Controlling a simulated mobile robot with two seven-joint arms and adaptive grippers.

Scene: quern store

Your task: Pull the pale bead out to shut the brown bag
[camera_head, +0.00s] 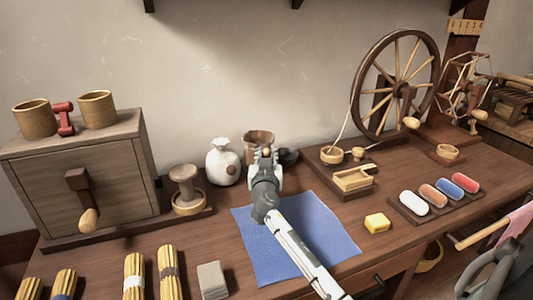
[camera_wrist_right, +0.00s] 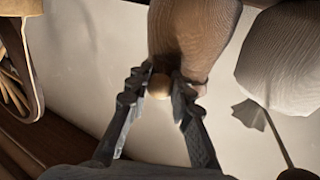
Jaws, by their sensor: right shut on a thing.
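The brown bag (camera_head: 258,136) stands at the back of the table, partly hidden behind my right gripper (camera_head: 266,160). In the right wrist view the brown bag (camera_wrist_right: 190,35) fills the upper middle, with its lower part in shadow near the fingers. The pale bead (camera_wrist_right: 159,86) is a round tan ball between the fingertips of my right gripper (camera_wrist_right: 160,92), which is shut on it. The bead appears close against the bag; any cord between them is hidden. My left gripper is not in view.
A white bag (camera_head: 223,162) stands left of the brown bag, and a dark bowl (camera_head: 288,157) is close on its right. A blue cloth (camera_head: 326,236) lies under my arm. A wooden tray (camera_head: 340,181) and spinning wheel (camera_head: 398,88) stand to the right.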

